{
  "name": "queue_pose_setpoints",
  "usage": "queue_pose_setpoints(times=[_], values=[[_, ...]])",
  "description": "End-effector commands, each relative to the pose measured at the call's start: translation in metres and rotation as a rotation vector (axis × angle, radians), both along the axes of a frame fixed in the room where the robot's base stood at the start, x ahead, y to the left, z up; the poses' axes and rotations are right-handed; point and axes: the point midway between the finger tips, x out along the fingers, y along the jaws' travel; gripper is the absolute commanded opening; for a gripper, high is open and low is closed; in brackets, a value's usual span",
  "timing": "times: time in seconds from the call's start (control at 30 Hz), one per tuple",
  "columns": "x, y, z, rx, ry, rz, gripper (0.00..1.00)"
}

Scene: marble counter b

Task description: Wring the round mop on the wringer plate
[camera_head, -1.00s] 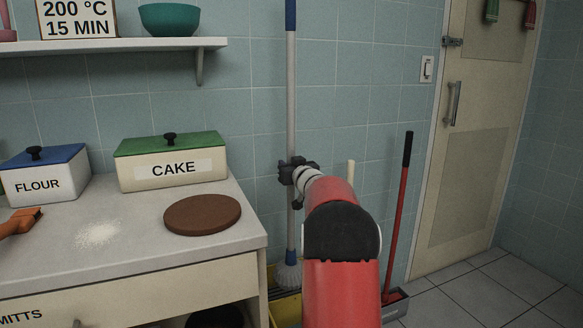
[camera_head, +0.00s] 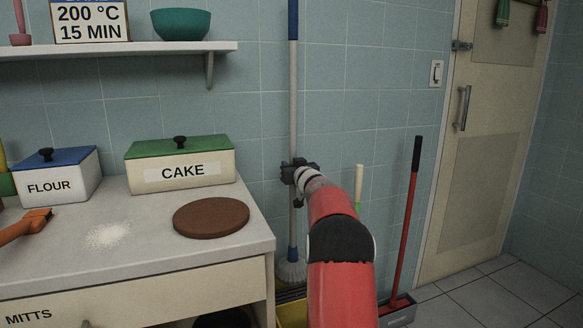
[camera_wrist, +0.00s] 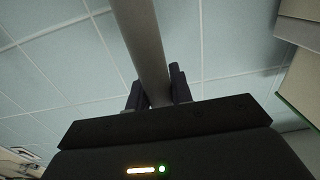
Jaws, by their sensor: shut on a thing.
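The round mop (camera_head: 293,130) stands nearly upright in the head view, with a blue upper handle, a grey pole and a blue collar above its pale strand head (camera_head: 290,270). My gripper (camera_head: 299,173) is shut on the grey pole at mid-height. The pole (camera_wrist: 142,45) also shows between the fingers in the wrist view. The yellow wringer bucket (camera_head: 290,311) stands below the mop head, partly hidden by my red arm and the counter. The mop head is at the bucket's top, near the wringer plate; I cannot tell whether they touch.
The counter (camera_head: 140,254) on the left holds a cake tin (camera_head: 180,165), a flour tin (camera_head: 50,178) and a brown round board (camera_head: 211,217). A red-handled broom with a dustpan (camera_head: 407,225) stands right of my arm. Tiled floor (camera_head: 490,300) is free near the door.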

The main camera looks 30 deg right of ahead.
Motion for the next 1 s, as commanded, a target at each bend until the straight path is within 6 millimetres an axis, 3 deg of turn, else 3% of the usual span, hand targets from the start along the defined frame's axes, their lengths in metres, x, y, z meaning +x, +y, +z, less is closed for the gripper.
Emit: queue_pose_setpoints(times=[0.27, 1.0], values=[[0.000, 0.000, -0.002, -0.002, -0.003, 0.001, 0.00], [0.000, 0.000, -0.067, -0.001, -0.003, 0.001, 0.00]])
